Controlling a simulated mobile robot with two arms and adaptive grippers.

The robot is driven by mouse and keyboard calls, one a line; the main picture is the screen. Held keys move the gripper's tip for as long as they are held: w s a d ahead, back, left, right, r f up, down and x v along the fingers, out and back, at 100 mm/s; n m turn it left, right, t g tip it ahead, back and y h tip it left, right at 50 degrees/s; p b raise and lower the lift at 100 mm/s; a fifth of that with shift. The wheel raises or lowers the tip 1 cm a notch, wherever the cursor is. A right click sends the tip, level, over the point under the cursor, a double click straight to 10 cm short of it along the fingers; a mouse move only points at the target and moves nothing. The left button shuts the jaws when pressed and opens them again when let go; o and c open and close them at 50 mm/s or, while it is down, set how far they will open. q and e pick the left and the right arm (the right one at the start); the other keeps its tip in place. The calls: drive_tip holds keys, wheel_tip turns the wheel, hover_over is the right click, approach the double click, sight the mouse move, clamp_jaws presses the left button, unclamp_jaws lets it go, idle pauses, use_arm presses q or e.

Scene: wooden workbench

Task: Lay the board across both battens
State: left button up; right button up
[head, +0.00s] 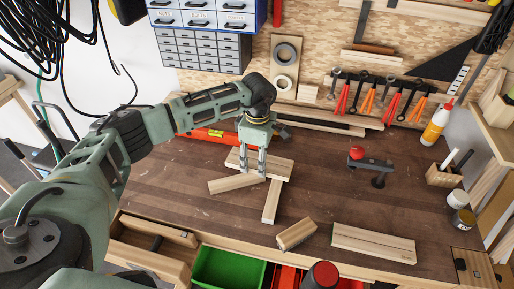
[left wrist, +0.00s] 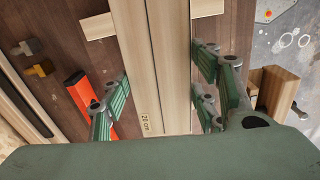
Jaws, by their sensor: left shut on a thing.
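My left gripper (head: 254,166) points down and is shut on the pale board (head: 284,168), which runs left to right. The left wrist view shows the board (left wrist: 170,60) between the fingers, with a "20 cm" label near the palm. One batten (head: 271,204) lies front to back under the board's right part; its end pokes out on both sides of the board in the left wrist view (left wrist: 97,27). Another batten (head: 235,184) lies askew in front of the board's left part. I cannot tell whether it touches the board. My right gripper is not in view.
A red level (head: 207,135) lies behind the board. A short block (head: 296,234) and a wide plank (head: 373,243) lie near the front edge. Open drawers and a green bin (head: 228,268) are in front. The bench's left front is clear.

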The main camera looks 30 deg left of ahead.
use_arm(q)
drive_tip(key=shift+w+a+n, duration=0.15)
drive_tip(key=shift+a+n, duration=0.1)
drive_tip(key=shift+n, duration=0.15)
drive_tip(key=shift+f, duration=0.2)
drive_tip(key=shift+f+b, duration=1.35)
drive_tip(key=shift+f, duration=1.05)
drive_tip(key=shift+f, duration=0.1)
drive_tip(key=shift+f+b, duration=1)
drive_tip(key=shift+f, duration=0.1)
drive_tip(key=shift+f, duration=0.15)
drive_tip(key=shift+f+b, duration=0.9)
drive_tip(key=shift+b, duration=0.1)
